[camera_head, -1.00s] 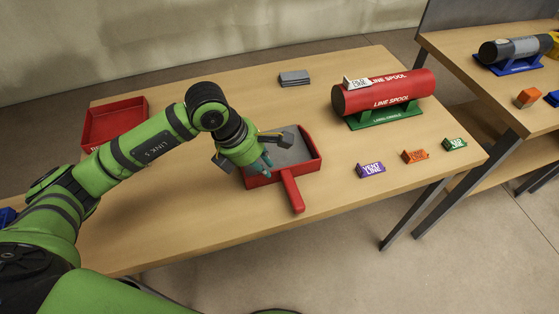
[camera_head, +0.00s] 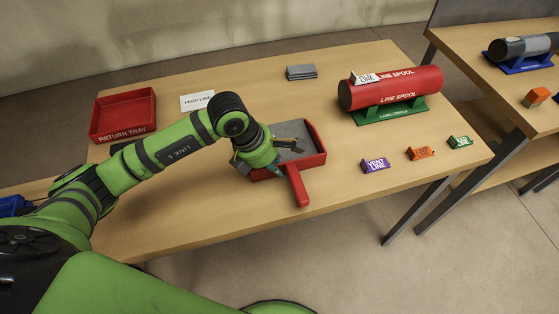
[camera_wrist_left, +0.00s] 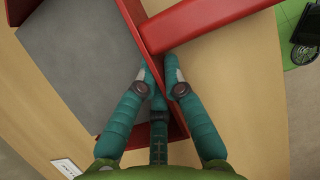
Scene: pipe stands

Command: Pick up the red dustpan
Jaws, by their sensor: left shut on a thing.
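The red dustpan (camera_head: 298,187) lies on the wooden table, with a grey inner floor and its red handle pointing toward the near edge. My left gripper (camera_head: 275,168) is at the dustpan's near wall, just left of the handle. In the left wrist view, the teal fingers (camera_wrist_left: 162,76) are shut on the red wall, one on each side of it, close to where the handle (camera_wrist_left: 205,22) joins. My arm hides the dustpan's left part in the head view. The dustpan looks to rest on the table. My right gripper is not in view.
A red return tray (camera_head: 124,113) and a white feed line card (camera_head: 197,102) are at the left. A red line spool (camera_head: 398,88) sits on a green cradle (camera_head: 390,113). Purple (camera_head: 375,165), orange (camera_head: 420,153) and green (camera_head: 460,142) label blocks stand right of the dustpan. Grey plates (camera_head: 301,72) lie behind.

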